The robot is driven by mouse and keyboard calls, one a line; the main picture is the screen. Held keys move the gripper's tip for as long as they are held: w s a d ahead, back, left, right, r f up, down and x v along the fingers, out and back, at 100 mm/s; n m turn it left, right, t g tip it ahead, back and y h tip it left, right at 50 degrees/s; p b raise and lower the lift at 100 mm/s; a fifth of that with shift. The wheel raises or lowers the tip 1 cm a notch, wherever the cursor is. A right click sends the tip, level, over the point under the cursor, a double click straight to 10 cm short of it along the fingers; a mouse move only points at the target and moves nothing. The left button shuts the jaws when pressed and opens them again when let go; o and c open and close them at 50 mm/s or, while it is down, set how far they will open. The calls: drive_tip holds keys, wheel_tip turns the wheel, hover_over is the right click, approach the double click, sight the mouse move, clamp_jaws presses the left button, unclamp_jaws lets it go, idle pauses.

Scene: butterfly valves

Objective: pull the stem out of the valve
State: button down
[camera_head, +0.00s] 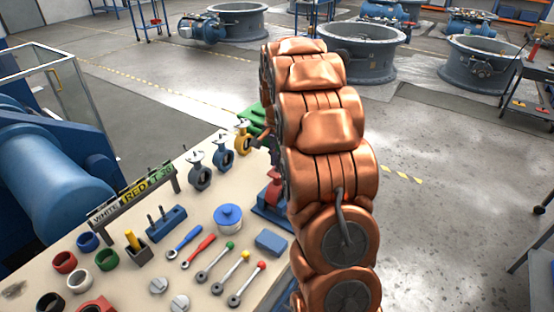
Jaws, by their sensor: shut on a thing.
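Several small butterfly valves stand in a row on the bench: a grey valve (200,177), a blue valve (222,157) and a yellow valve (243,138). A red part (273,188) sits on a blue fixture (268,212) beside my copper arm, partly covered by it. A green part (249,116) shows behind the yellow valve, also partly covered. I cannot tell which valve is being worked on, and no stem shows clearly. My arm rises along the bench's right edge and hides its own far end. My gripper and whatever lies at it are hidden.
The bench (130,285) holds wrenches, screwdrivers, coloured rings, a blue-lidded jar (228,217) and a sign rack (132,198). A large blue machine (50,165) stands at left. Large grey valve rings (365,50) stand on the floor behind.

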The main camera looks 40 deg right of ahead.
drive_tip(key=shift+w+r+p, duration=0.1)
drive_tip(key=shift+r+p, duration=0.2)
drive_tip(key=shift+r, duration=2.7)
idle(5.0)
